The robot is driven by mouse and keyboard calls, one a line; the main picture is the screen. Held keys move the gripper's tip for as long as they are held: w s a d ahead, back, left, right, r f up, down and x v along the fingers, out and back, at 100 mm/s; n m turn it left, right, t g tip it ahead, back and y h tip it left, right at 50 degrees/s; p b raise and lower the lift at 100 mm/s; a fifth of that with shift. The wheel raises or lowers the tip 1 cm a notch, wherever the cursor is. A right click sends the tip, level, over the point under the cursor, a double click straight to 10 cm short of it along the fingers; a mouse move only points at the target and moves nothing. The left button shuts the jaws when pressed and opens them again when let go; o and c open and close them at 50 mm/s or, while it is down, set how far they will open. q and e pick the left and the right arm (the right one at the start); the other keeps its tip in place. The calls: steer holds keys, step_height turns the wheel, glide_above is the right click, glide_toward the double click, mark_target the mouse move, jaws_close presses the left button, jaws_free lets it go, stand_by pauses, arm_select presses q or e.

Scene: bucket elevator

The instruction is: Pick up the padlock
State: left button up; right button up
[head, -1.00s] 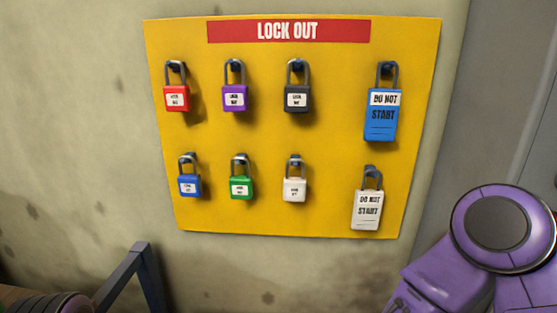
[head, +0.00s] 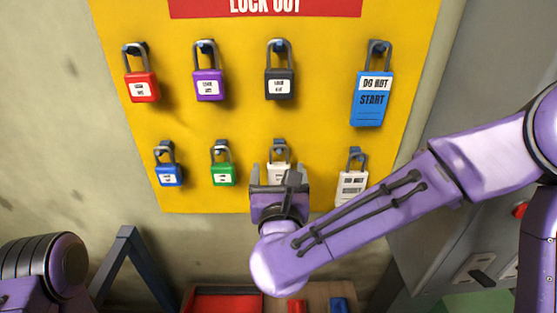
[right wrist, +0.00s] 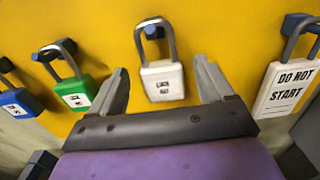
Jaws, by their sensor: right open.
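A white padlock (head: 279,176) hangs by its shackle from a hook in the lower row of the yellow board (head: 190,125). My right gripper (head: 280,169) is open in front of it and partly hides it. In the right wrist view the white padlock (right wrist: 162,84) shows between the two spread fingers (right wrist: 161,75), apart from both. Also hanging are red (head: 141,87), purple (head: 208,85), black (head: 280,84), blue (head: 170,176) and green (head: 222,174) padlocks. My left arm shows at the lower left; its gripper is out of view.
A white "DO NOT START" tag lock (head: 352,187) hangs just right of my gripper, below a blue one (head: 371,100). The green padlock is close on the left. A red tray (head: 230,303) lies below the board. A grey cabinet (head: 425,262) stands at the right.

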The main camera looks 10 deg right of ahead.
steer(key=shift+w+d+f, duration=0.1)
steer(key=shift+w+d, duration=0.05)
steer(key=shift+w, duration=0.25)
steer(key=c, duration=1.2)
